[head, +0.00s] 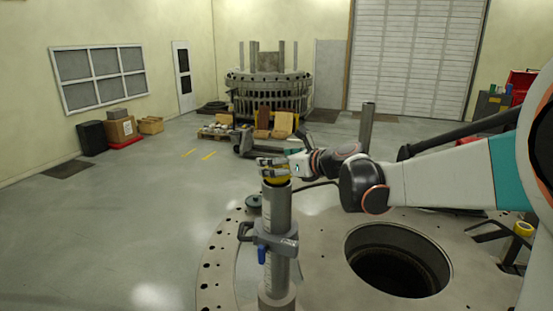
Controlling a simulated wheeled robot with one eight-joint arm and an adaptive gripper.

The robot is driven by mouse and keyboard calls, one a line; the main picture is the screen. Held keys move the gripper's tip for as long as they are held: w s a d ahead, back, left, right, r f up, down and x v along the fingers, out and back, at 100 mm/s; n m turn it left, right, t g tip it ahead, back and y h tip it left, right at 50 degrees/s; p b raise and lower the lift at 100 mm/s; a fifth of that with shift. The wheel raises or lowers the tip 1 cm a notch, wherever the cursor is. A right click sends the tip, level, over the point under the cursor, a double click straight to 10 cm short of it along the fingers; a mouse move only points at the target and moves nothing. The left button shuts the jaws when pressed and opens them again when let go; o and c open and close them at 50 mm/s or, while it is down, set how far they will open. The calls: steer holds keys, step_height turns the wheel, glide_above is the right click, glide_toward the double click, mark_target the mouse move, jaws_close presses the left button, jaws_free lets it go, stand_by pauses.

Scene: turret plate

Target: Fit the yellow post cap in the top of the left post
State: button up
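The left post (277,215) is a grey upright tube standing on the round plate, with a clamp (268,240) around its middle. The yellow post cap (278,180) is at the top of this post, partly hidden by my fingers. My gripper (270,167) reaches in from the right, with its fingers around the cap, and appears shut on it. The cap is in line with the post and looks very close to or touching its rim. I cannot tell how deep it sits.
A second grey post (367,125) stands behind my wrist. The round plate (318,258) has a large dark opening (398,262) at right. A yellow roll-like object (523,229) is at the far right.

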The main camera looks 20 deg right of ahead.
steer(key=shift+f, duration=0.75)
steer(key=shift+f+b, duration=0.55)
steer(key=shift+b, duration=0.35)
stand_by(0.9)
steer(key=o, duration=0.9)
steer(key=p+v, duration=0.3)
steer(key=v, duration=0.8)
steer(key=shift+s, duration=0.2)
stand_by(0.3)
